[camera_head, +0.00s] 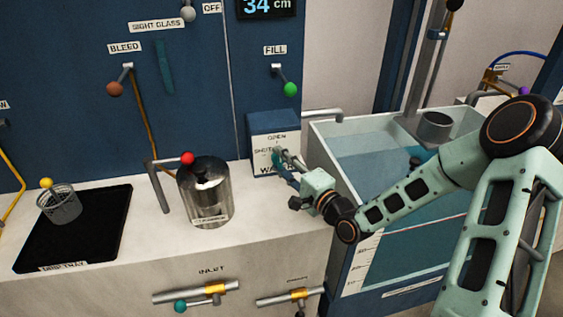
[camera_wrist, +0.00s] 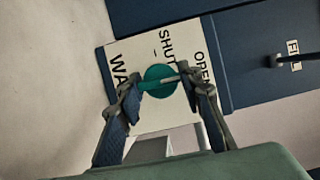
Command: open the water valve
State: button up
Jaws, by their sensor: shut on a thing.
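The water valve is on a blue box (camera_head: 270,121) at the back of the counter, with a white plate (camera_head: 260,163) reading OPEN, SHUT and a partly hidden word starting WA. In the wrist view its round teal handle (camera_wrist: 157,72) lies in front of the plate (camera_wrist: 125,58), near the word SHUT. My gripper (camera_head: 281,160) reaches it from the right. In the wrist view my gripper (camera_wrist: 161,82) has one finger on each side of the teal handle and is shut on it. In the head view the gripper covers most of the handle.
A water tank (camera_head: 335,185) stands right of the box, under my forearm. The green-knobbed FILL lever (camera_head: 290,88) hangs above. The counter's front edge is clear.

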jog(key=shift+r, duration=0.1)
jog(key=o, duration=1.2)
jog(key=shift+w, duration=0.1)
jog(key=shift+c, duration=0.2)
jog(key=v, duration=1.2)
jog(key=shift+a, duration=0.1)
